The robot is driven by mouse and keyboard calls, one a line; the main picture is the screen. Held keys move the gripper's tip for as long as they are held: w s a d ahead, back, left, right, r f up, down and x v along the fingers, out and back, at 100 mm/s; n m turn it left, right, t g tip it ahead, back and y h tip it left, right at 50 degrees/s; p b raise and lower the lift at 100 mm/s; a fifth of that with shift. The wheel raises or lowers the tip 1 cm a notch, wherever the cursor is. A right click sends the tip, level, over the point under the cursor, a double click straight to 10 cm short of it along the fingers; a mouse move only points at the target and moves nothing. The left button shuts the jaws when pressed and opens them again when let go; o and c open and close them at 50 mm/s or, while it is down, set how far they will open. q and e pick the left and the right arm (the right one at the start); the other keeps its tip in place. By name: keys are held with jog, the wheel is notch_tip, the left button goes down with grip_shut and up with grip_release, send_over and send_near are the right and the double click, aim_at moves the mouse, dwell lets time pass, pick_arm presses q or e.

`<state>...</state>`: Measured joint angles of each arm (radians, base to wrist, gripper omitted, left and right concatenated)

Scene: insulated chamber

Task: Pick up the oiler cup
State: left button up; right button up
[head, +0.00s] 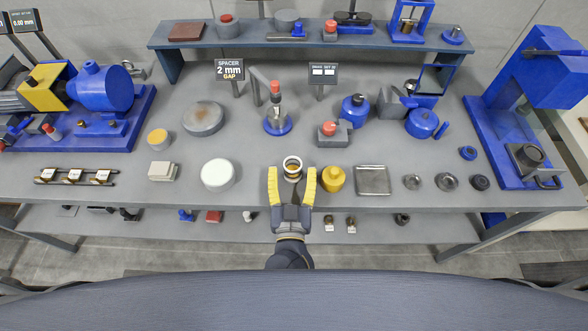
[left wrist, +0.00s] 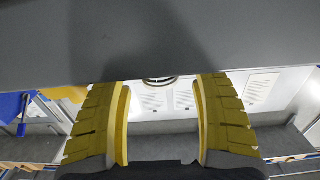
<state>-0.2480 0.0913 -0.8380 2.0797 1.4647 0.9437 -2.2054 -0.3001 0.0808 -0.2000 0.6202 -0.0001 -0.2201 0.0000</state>
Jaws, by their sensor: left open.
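A small cup with a white rim and a brass-coloured inside, which looks like the oiler cup (head: 292,164), stands near the front edge of the bench in the head view. My left gripper (head: 291,172) reaches in from the front, with its yellow fingers spread on either side of the cup. They look apart from it. In the left wrist view the open fingers of the left gripper (left wrist: 163,84) flank a small part of a ring-shaped rim (left wrist: 160,80); the rest is hidden. My right gripper is not in view.
A yellow round pot (head: 333,179) stands close to the right finger. A white round container (head: 217,175) is to the left, and a metal tray (head: 373,180) is farther right. A glass piece on a blue base (head: 277,121) stands behind. The bench edge (head: 130,203) is in front.

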pick_arm(q)
jog(key=shift+w, duration=1.3)
jog(key=shift+c, duration=0.3)
grip_shut()
